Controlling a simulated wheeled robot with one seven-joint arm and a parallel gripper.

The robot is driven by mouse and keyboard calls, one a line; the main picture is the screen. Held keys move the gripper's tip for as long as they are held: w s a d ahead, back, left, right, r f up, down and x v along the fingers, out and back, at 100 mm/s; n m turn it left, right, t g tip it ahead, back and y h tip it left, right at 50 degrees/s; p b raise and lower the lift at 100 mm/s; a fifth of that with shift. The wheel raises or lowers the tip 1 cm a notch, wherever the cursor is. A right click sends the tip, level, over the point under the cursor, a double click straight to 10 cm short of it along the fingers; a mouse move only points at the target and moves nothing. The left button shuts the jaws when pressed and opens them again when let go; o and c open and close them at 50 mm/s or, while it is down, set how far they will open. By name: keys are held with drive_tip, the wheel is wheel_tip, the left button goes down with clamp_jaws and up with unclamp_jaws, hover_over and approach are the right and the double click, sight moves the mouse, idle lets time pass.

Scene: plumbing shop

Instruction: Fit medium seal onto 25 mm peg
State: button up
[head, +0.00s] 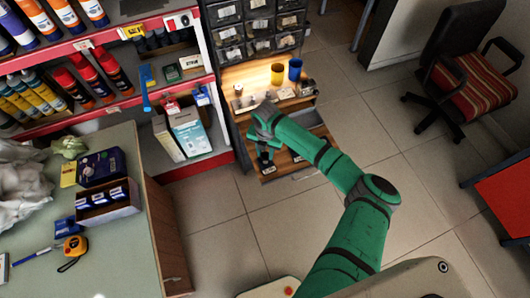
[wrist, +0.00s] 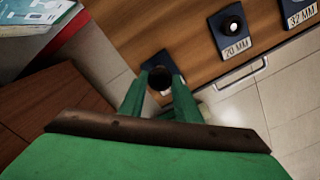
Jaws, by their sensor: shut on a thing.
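My gripper (wrist: 159,92) is shut on a dark round seal (wrist: 160,79), seen between the green fingertips in the wrist view. A dark base plate (wrist: 158,59) shows just beyond the fingertips. Its peg and label are hidden, so I cannot tell its size or whether the seal is around a peg. To its right are a plate labelled 20 MM (wrist: 238,42) with a round peg and a plate labelled 32 MM (wrist: 302,14). In the head view my gripper (head: 266,163) points down over the low wooden board; the seal is too small to make out.
Above the board is a shelf with a yellow cup (head: 277,74) and a blue cup (head: 295,69). A metal handle (wrist: 240,73) is on the board's front. Stocked red-edged shelves (head: 130,108) and a counter (head: 118,250) stand left. Tiled floor is clear in front.

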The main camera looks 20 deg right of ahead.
drive_tip(key=o, duration=0.7)
drive_tip(key=shift+a, duration=0.1)
drive_tip(key=shift+r, duration=0.1)
drive_tip(key=shift+s+r, duration=0.1)
drive_tip(key=shift+r, duration=1.3)
wheel_tip(320, 180, up, 8)
drive_tip(key=shift+d, duration=0.2)
